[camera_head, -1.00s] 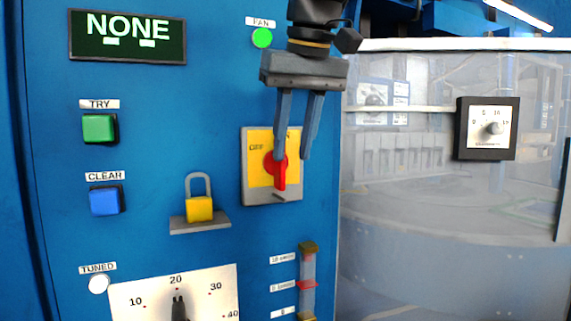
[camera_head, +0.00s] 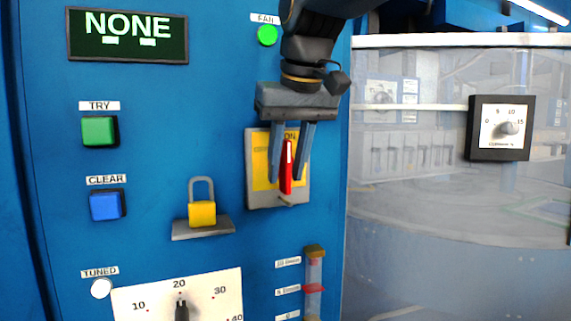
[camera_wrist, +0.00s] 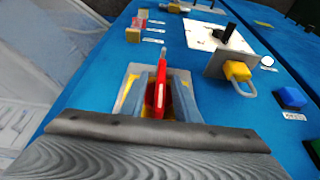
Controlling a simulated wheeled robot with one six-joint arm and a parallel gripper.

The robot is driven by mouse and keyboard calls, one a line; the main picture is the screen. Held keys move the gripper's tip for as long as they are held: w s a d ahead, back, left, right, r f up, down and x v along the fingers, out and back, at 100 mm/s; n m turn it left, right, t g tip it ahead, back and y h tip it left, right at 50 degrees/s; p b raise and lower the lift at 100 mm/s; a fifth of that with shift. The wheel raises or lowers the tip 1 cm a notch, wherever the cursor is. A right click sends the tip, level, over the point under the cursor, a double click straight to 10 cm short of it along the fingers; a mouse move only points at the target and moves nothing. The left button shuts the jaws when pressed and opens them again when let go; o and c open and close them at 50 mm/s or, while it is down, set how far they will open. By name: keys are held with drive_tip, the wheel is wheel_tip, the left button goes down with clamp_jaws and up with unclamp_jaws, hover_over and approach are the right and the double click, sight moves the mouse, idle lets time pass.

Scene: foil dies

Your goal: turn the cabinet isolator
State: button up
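The cabinet isolator has a grey and yellow plate (camera_head: 256,185) on the blue panel, with "ON" lettering at its top. Its red handle (camera_head: 287,175) stands out from the plate and looks about upright in the head view. My gripper (camera_head: 287,178) is over the isolator, its two grey fingers on either side of the red handle. In the wrist view the red handle (camera_wrist: 159,97) lies between the fingers, with a gap visible, so the gripper looks open. The fingers hide parts of the plate and its lettering.
A yellow padlock (camera_head: 202,214) sits on a small grey shelf left of the isolator. A dial (camera_head: 181,306) and a level gauge (camera_head: 314,285) are below. Green (camera_head: 99,131) and blue (camera_head: 105,205) buttons are at left. A clear guard with a black-framed dial (camera_head: 500,128) is at right.

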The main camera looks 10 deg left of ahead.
clamp_jaws()
drive_tip(key=shift+s, duration=0.1)
drive_tip(key=t+h+p, duration=0.1)
drive_tip(key=h+p, duration=0.1)
drive_tip(key=shift+a+n+h, duration=0.15)
drive_tip(key=shift+n+h, duration=0.15)
drive_tip(key=shift+n, duration=0.1)
drive_tip(key=t+h, duration=0.2)
drive_tip(key=shift+f+n+h, duration=0.1)
drive_tip(key=shift+n+h, duration=0.3)
drive_tip(key=t+h+b, duration=0.1)
drive_tip(key=t+h, duration=0.1)
drive_tip(key=n+t+h+b, duration=0.1)
drive_tip(key=t+h, duration=0.1)
drive_tip(key=shift+a+f+n+h+b, duration=0.1)
drive_tip(key=shift+f+n+h+b, duration=0.1)
drive_tip(key=shift+n+h+b, duration=0.15)
drive_tip(key=shift+n+t+h+b, duration=0.65)
drive_tip(key=shift+t+h+b, duration=0.65)
drive_tip(key=shift+t, duration=0.4)
drive_tip(key=shift+r, duration=0.1)
